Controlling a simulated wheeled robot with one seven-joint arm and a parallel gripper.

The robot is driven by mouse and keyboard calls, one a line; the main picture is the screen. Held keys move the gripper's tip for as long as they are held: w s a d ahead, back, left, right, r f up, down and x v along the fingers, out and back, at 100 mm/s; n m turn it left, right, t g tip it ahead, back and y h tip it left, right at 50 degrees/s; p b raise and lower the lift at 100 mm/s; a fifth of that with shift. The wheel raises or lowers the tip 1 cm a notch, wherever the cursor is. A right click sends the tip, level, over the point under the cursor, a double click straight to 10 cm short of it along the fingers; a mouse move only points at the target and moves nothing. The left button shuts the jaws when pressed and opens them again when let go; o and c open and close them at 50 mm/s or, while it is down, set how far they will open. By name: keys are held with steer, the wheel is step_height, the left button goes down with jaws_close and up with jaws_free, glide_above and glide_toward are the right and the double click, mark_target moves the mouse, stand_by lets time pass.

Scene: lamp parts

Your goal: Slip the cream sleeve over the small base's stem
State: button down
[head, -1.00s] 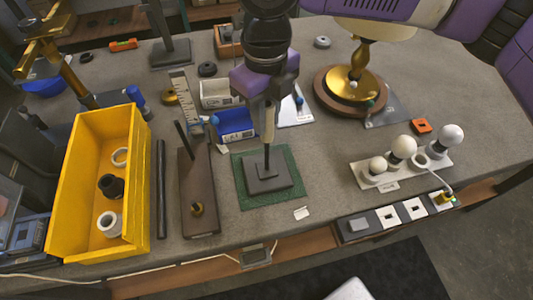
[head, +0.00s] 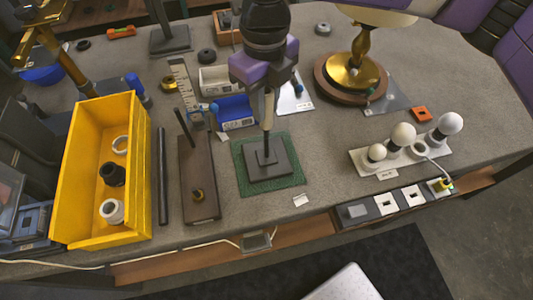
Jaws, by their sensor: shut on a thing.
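The small base (head: 283,168) is a dark square plate standing on a green mat (head: 242,178) in the middle of the bench. Its thin dark stem (head: 267,146) rises upright from the plate. The cream sleeve (head: 269,110) is a narrow upright tube in line with the stem, and the stem's lower part shows below it. My gripper (head: 268,92) is shut on the sleeve from above. The sleeve's lower end is clear of the plate. I cannot tell whether it is around the stem or in front of it; the stem's top is hidden.
Left of the mat are a brown board (head: 199,180) with an upright dark rod, a black bar (head: 162,175) and a yellow bin (head: 78,208) holding rings. A blue box (head: 235,113) lies behind the mat. Bulbs on a white holder (head: 365,168) stand right; bench between is mostly clear.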

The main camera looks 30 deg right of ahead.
mark_target(265, 130)
steer(key=shift+f+b, duration=1.05)
steer(key=shift+f, duration=0.95)
steer(key=shift+f, duration=0.15)
steer(key=shift+f+b, duration=1.15)
steer(key=shift+f, duration=0.7)
steer(key=shift+f, duration=0.1)
steer(key=shift+f+b, duration=0.95)
steer(key=shift+f, duration=0.45)
steer(key=shift+f+b, duration=0.4)
steer(key=shift+f, duration=0.55)
stand_by(0.5)
steer(key=c, duration=1.2)
jaws_free()
steer(key=shift+o, duration=0.2)
